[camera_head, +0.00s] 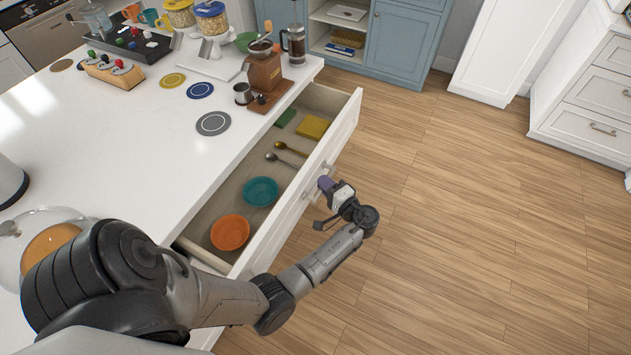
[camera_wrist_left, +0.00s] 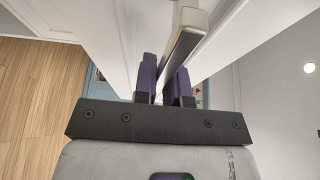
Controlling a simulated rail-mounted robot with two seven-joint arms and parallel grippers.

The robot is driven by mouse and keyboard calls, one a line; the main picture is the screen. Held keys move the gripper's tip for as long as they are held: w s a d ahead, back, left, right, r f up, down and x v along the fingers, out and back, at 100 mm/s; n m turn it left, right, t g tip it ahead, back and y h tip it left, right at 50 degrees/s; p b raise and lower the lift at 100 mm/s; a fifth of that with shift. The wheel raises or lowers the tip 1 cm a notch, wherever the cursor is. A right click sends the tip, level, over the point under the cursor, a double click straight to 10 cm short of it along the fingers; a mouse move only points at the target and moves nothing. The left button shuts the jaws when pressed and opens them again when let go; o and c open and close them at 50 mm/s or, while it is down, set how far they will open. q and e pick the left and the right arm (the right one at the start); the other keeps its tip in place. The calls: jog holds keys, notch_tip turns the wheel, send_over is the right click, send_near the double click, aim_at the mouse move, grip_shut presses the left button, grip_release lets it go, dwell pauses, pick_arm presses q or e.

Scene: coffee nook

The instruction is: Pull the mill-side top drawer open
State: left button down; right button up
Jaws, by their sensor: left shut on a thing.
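The mill-side top drawer (camera_head: 345,123) stands pulled out from the white island, its inside showing. My left gripper (camera_head: 325,184) is at the drawer's outer face, its purple fingers shut on the drawer handle (camera_wrist_left: 186,38). In the left wrist view the handle bar runs down between the fingers of the left gripper (camera_wrist_left: 165,84). The coffee mill (camera_head: 264,72) stands on the counter by the drawer's far end. My right gripper is not in view.
The drawer holds an orange bowl (camera_head: 230,232), a teal bowl (camera_head: 261,191), spoons (camera_head: 291,149), a yellow block (camera_head: 313,127) and a green one (camera_head: 285,117). A glass-domed stand (camera_head: 38,240) is on the counter at left. The wooden floor (camera_head: 465,210) right of the drawer is clear.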

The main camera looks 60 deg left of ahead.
pick_arm(q)
jog(key=shift+w+d, duration=0.3)
jog(key=shift+d, duration=0.2)
jog(key=c, duration=1.2)
grip_release()
jog(key=d, duration=0.4)
jog(key=w+d, duration=0.1)
jog(key=d, duration=0.4)
jog(key=w+d, duration=0.1)
jog(key=d, duration=0.3)
jog(key=shift+w+d, duration=0.2)
jog(key=shift+d, duration=0.1)
